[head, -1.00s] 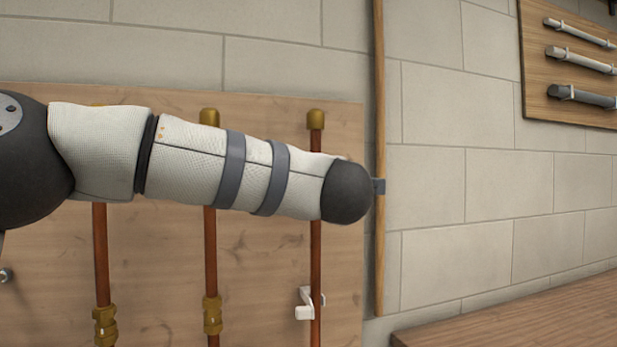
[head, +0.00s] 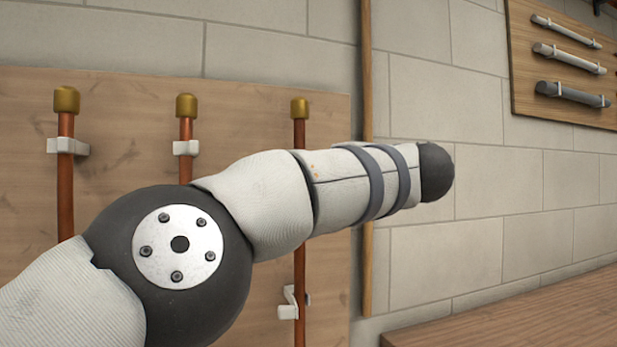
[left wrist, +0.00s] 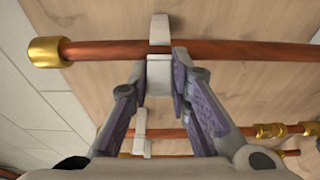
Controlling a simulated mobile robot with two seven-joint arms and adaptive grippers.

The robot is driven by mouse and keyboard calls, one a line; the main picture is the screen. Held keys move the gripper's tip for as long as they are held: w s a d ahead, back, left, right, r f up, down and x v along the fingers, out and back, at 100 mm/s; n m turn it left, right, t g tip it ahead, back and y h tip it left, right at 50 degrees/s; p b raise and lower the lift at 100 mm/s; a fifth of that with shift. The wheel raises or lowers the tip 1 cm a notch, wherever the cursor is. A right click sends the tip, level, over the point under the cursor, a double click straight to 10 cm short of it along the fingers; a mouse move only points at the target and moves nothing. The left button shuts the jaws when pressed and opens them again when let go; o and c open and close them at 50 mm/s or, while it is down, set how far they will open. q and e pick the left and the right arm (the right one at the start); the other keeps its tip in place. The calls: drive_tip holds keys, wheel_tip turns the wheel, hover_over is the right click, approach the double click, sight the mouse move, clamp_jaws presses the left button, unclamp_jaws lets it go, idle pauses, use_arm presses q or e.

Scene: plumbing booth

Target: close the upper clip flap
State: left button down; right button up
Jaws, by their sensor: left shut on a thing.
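In the left wrist view a copper pipe (left wrist: 240,50) with a brass end cap (left wrist: 47,52) runs across the top. A white clip (left wrist: 159,33) sits on this pipe. My left gripper (left wrist: 159,72) has a finger on each side of the clip's white flap part (left wrist: 159,68) and is shut on it, beside the pipe. I cannot tell whether the flap is fully closed over the pipe. In the head view my left arm crosses in front of the right-hand pipe (head: 300,132) and hides the gripper and this clip. My right gripper is not in view.
In the head view the left and middle pipes carry upper clips (head: 68,146) (head: 186,148) on a wooden board (head: 240,110). A lower clip (head: 289,303) on the right-hand pipe stands with its flap out. A wooden surface (head: 520,305) lies at lower right.

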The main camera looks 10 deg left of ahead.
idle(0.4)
use_arm(q)
drive_tip(key=c, duration=1.5)
unclamp_jaws()
drive_tip(key=shift+a, duration=0.1)
drive_tip(key=v, duration=1.2)
